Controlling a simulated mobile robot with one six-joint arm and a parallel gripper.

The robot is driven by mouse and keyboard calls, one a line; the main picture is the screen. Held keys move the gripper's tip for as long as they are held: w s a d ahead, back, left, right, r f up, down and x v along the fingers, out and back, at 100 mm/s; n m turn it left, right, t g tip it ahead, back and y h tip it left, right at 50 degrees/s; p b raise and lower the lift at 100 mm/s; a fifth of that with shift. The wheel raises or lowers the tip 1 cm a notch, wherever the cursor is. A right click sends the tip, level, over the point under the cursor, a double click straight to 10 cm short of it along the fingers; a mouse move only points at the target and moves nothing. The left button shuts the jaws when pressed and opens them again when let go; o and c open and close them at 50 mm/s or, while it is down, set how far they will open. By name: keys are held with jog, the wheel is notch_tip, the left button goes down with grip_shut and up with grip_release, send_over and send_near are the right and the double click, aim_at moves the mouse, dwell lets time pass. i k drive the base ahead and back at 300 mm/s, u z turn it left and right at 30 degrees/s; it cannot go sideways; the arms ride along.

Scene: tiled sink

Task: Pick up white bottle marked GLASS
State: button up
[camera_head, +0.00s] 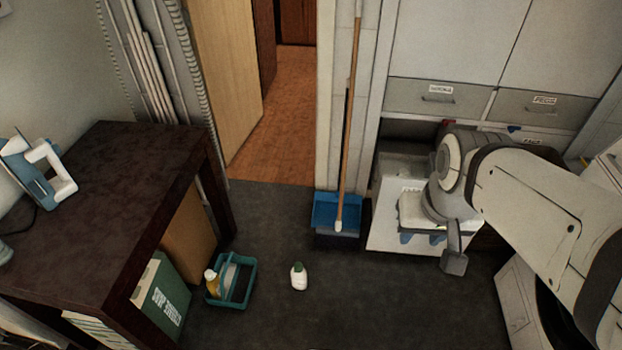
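A small white bottle with a green top (299,276) stands on the dark grey floor near the middle of the camera_head view. Any marking on it is too small to read. My gripper (454,260) is at the right, at the end of my white arm, well to the right of the bottle and apart from it. A grey finger part hangs down from the wrist. The rest of the gripper is hard to make out, so whether it is open or shut is unclear.
A teal caddy (232,282) with a yellow bottle stands left of the white bottle. A dark wooden table (110,200) fills the left side. A blue dustpan (336,214) and broom (349,120) stand behind. White cabinets (450,40) are at the right. Floor around the bottle is clear.

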aim_at(298, 273)
jog(key=i, duration=0.85)
